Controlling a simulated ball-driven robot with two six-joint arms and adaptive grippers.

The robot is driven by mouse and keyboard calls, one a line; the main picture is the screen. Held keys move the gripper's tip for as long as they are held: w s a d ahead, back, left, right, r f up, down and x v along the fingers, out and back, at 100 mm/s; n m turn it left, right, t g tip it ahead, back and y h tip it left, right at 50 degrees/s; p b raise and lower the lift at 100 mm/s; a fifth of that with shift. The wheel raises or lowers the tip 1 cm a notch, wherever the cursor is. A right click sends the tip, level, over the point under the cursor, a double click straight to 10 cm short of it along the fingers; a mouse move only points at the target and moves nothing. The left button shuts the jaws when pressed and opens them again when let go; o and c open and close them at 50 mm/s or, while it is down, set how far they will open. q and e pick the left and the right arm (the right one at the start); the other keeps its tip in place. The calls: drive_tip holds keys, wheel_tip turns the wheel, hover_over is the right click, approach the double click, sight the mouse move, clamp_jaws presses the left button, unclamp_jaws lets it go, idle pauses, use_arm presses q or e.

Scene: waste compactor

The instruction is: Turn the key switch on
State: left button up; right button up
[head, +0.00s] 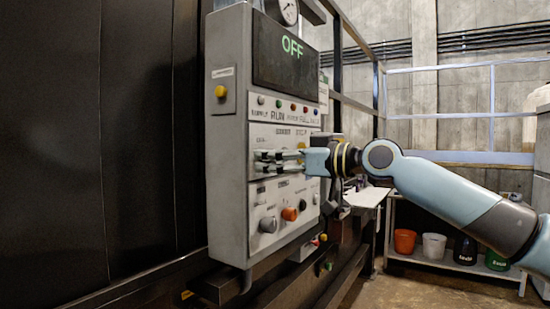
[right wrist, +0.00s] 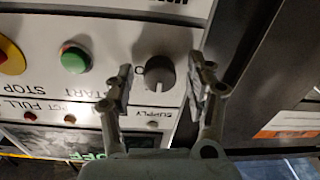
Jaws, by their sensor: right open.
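The grey control panel (head: 228,150) stands upright, and its dark display (head: 285,52) reads OFF in green. In the right wrist view, which shows the panel upside down, a round grey switch (right wrist: 157,73) with a white mark on its edge appears between my fingers; I take it for the key switch, though no key shape is clear. My right gripper (head: 262,161) is open in front of the panel's middle row. In the wrist view its fingers (right wrist: 160,88) are on either side of the switch, with gaps visible. In the head view the gripper hides the switch. My left gripper is not in view.
Beside the switch are a green START button (right wrist: 75,58) and a red STOP button (right wrist: 8,56) on yellow. A yellow button (head: 221,92) is on the panel's side. Buckets stand on a shelf behind.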

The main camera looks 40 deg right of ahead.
clamp_jaws()
idle(0.3)
drive_tip(key=shift+m, duration=0.3)
drive_tip(key=m+p, duration=0.4)
drive_tip(key=m, duration=0.7)
drive_tip(key=shift+m, duration=0.4)
idle(0.3)
